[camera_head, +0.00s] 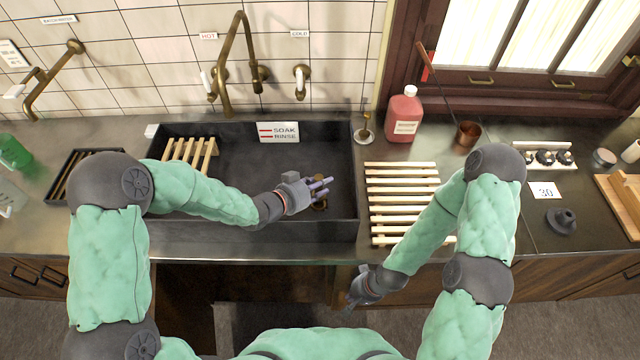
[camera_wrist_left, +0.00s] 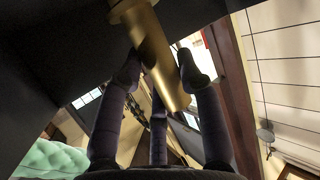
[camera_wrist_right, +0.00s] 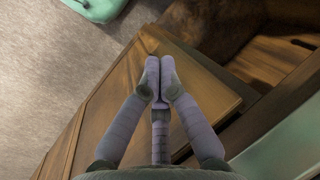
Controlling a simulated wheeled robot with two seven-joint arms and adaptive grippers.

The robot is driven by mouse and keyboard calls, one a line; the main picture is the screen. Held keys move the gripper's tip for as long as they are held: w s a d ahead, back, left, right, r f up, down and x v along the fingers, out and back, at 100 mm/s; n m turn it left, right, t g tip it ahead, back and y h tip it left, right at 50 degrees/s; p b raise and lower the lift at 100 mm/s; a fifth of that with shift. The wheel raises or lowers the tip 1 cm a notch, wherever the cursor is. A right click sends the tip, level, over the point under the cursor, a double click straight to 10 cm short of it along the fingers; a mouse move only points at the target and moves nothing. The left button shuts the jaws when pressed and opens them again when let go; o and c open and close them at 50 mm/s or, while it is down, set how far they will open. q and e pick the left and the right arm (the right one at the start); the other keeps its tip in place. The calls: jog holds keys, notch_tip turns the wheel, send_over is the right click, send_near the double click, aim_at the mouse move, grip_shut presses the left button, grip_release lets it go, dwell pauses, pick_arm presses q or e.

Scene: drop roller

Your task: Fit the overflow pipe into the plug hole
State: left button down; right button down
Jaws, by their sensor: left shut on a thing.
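The brass overflow pipe (camera_wrist_left: 152,50) crosses the left wrist view at a slant, its wider collar end at the top. My left gripper (camera_wrist_left: 162,68) is shut on it, fingers on both sides. In the head view my left gripper (camera_head: 320,188) is low inside the dark sink (camera_head: 250,160), toward its right side. A small brassy shape shows just below its fingers; I cannot tell whether it is the pipe or the plug hole's rim. The plug hole is not clearly visible. My right gripper (camera_wrist_right: 159,72) is shut and empty; in the head view it (camera_head: 354,300) hangs in front of the counter.
A wooden slatted rack (camera_head: 402,190) lies right of the sink, a smaller one (camera_head: 190,152) at its back left. A soak/rinse sign (camera_head: 278,132), brass taps (camera_head: 232,75) and a pink bottle (camera_head: 403,115) stand behind. A dark rubber plug-like piece (camera_head: 562,220) sits on the right counter.

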aim_at(320, 179)
pick_arm(q)
jog(key=shift+f+b, duration=1.05)
jog(key=shift+f, duration=0.2)
dwell(0.4)
jog(key=shift+s+f, duration=0.2)
jog(key=shift+f, duration=0.05)
dwell(0.9)
jog(key=shift+r, duration=0.1)
jog(key=shift+w+r+p, duration=0.2)
jog(key=shift+r+p, duration=0.75)
jog(key=shift+r, duration=0.55)
jog(key=shift+r+p, duration=1.95)
jog(key=shift+r, duration=0.65)
jog(key=shift+f, duration=0.1)
notch_tip(320, 179, down, 4)
jog(key=b, duration=0.4)
jog(key=shift+y+b, duration=0.3)
